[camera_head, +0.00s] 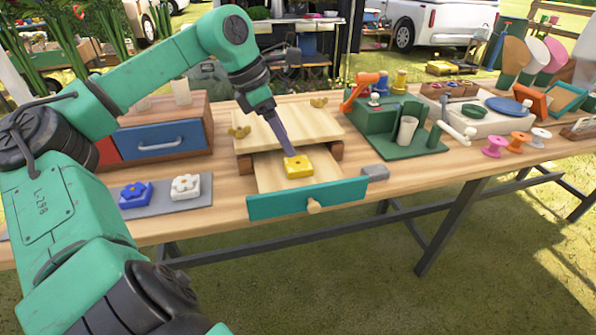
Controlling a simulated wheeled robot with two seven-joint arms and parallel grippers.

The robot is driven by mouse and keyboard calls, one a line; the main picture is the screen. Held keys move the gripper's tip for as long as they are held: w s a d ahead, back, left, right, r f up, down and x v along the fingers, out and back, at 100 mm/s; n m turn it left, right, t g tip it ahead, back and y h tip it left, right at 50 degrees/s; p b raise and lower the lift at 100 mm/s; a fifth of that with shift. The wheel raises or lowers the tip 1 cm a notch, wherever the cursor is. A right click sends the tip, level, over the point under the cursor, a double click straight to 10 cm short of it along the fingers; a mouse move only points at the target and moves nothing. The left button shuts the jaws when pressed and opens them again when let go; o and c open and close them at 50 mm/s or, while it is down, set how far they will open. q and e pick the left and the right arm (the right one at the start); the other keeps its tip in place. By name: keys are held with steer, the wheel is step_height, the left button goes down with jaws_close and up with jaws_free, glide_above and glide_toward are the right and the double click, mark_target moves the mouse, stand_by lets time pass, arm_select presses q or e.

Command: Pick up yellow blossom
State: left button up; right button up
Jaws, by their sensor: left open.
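The yellow blossom (299,170) is a flat square block with a raised flower on top. It lies on the wooden bottom of the pulled-out drawer (265,204) with a teal front. My left gripper (289,154) comes down from above with its fingertips at the blossom's back edge. It is open, though its fingers overlap in this view. I cannot tell whether they touch the blossom. My right gripper is not in view.
A grey tray (163,210) at the left holds a blue blossom (135,194) and a white blossom (185,187). A wooden press board (320,126) with wing nuts stands just behind the drawer. A small grey block (375,172) lies right of it. Colored spools (519,139) stand farther right.

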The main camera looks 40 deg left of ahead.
mark_target(298, 163)
arm_select(q)
steer(key=x, duration=0.7)
steer(key=shift+w+f, duration=0.1)
steer(key=shift+f, duration=0.1)
steer(key=c, duration=1)
steer(key=shift+r, duration=0.15)
